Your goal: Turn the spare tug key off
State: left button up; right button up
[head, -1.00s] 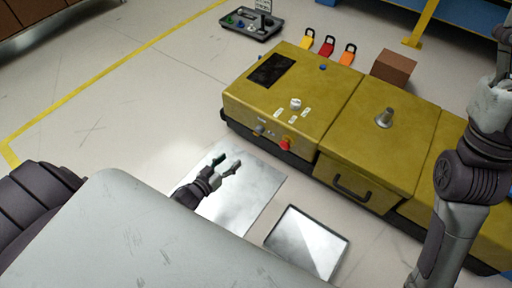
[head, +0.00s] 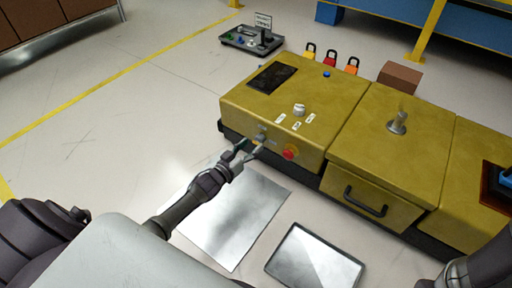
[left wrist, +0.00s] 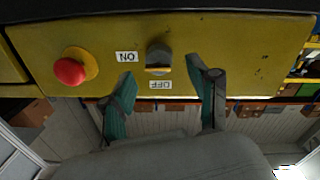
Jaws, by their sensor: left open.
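A small grey key switch (head: 262,137) sits on the front face of the yellow dashboard module, left of a red button (head: 291,153). In the left wrist view the key switch (left wrist: 158,57) shows close up, with an ON label (left wrist: 126,57) to its left and an OFF label (left wrist: 160,85) below it, both upside down. I cannot tell which way the key points. My left gripper (head: 249,147) is open in front of the switch. In the left wrist view its fingers (left wrist: 163,75) stand either side of the switch, empty. My right gripper is out of view.
The yellow module (head: 345,100) carries a white knob (head: 299,110), a grey lever (head: 397,123) and a drawer handle (head: 365,201). Coloured padlocks (head: 330,59) and a brown box (head: 400,76) stand behind it. Metal plates (head: 235,215) lie on the floor in front.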

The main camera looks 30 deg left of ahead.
aim_at(257, 140)
pick_arm(q)
jog(key=shift+w+d+b, duration=0.15)
jog(key=shift+w+b, duration=0.15)
jog(key=shift+w, duration=0.5)
jog(key=shift+w+d+b, duration=0.15)
jog(key=shift+w+b, duration=0.15)
jog(key=shift+w, duration=0.5)
grip_shut()
